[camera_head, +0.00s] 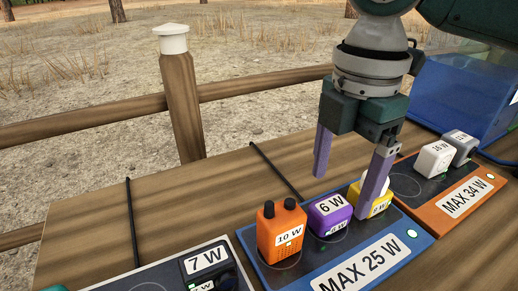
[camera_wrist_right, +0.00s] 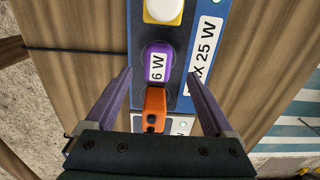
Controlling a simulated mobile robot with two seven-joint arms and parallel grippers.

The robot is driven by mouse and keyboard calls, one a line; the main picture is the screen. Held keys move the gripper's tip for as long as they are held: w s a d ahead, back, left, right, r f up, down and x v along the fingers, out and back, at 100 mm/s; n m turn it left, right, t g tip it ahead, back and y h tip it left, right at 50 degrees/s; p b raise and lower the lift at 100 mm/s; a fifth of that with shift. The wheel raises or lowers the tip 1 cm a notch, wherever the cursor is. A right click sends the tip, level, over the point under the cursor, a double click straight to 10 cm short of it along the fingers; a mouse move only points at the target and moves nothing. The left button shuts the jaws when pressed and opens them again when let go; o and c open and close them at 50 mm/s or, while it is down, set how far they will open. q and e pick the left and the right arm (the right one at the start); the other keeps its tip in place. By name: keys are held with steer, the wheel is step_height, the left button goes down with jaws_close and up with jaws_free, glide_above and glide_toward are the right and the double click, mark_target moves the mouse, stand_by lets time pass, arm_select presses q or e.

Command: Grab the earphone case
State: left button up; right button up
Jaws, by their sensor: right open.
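A rounded purple case labelled 6 W (camera_head: 330,212), which looks like the earphone case, sits on a blue-edged pad marked MAX 25 W (camera_head: 372,262). It stands between an orange two-knobbed device labelled 10 W (camera_head: 280,236) and a yellow item with a white top (camera_head: 378,203). In the right wrist view, the purple case (camera_wrist_right: 157,62) shows between and a little beyond my finger tips. My right gripper (camera_head: 344,190) is open and empty, its fingers pointing down above the pad. One finger partly hides the yellow item. My left gripper is not seen.
An orange pad marked MAX 34 W (camera_head: 466,197) holds white and grey items at right. Another pad (camera_head: 150,282) with a dark 7 W item (camera_head: 208,262) is at lower left. A blue bin (camera_head: 450,95) stands at far right. A wooden fence post (camera_head: 183,105) is behind.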

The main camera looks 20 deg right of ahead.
mark_target(332, 204)
step_height(332, 204, down, 6)
steer(key=shift+w+r+b, duration=0.1)
steer(key=shift+r+b, duration=0.05)
steer(key=shift+b, duration=0.55)
jaws_close()
